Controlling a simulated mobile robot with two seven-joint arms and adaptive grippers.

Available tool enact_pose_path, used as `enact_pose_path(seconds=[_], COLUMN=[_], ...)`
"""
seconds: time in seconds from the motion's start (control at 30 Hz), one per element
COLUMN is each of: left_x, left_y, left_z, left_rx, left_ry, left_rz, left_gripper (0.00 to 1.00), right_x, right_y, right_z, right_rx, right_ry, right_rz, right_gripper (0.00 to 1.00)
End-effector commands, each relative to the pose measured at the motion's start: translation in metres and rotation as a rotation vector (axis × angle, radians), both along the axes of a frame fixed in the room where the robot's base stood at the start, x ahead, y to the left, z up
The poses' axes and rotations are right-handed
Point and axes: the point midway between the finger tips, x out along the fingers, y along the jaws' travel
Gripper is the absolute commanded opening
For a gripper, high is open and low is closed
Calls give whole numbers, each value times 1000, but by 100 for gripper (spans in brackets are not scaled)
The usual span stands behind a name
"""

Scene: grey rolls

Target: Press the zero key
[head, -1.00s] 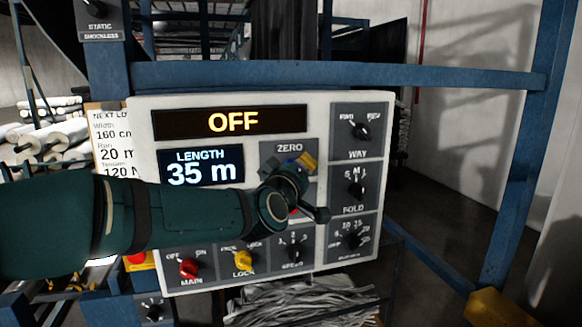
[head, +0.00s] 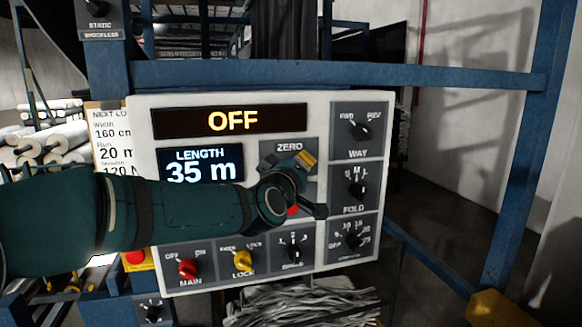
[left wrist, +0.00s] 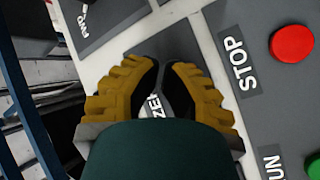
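The control panel (head: 318,100) has a ZERO label (head: 289,147) at the top of a grey field right of the length display. The zero key itself is hidden behind my left gripper (head: 306,160), which is in front of this field. In the left wrist view my left gripper (left wrist: 162,68) points at the panel, its yellow fingers drawn together at the tips with nothing seen between them. Part of the ZERO lettering (left wrist: 153,106) shows between the fingers. I cannot tell whether the tips touch the panel. My right gripper is not in view.
The displays read OFF (head: 232,121) and LENGTH 35 m (head: 201,166). A red STOP button (left wrist: 291,44) and a green button (left wrist: 314,168) are close by. Several knobs line the panel's right and bottom. A blue frame bar (head: 340,74) crosses above.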

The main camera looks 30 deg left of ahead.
Motion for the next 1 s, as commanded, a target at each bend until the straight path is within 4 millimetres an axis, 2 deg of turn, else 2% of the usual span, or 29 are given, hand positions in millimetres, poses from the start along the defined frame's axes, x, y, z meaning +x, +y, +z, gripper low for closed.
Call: enact_pose_path(seconds=[1.0], left_x=[4], left_y=[5], left_z=[0], left_rx=[0], left_ry=[-1], left_rz=[1], left_gripper=[0], right_x=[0], right_y=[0], right_z=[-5], right_rx=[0], right_ry=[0], right_rz=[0], right_gripper=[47])
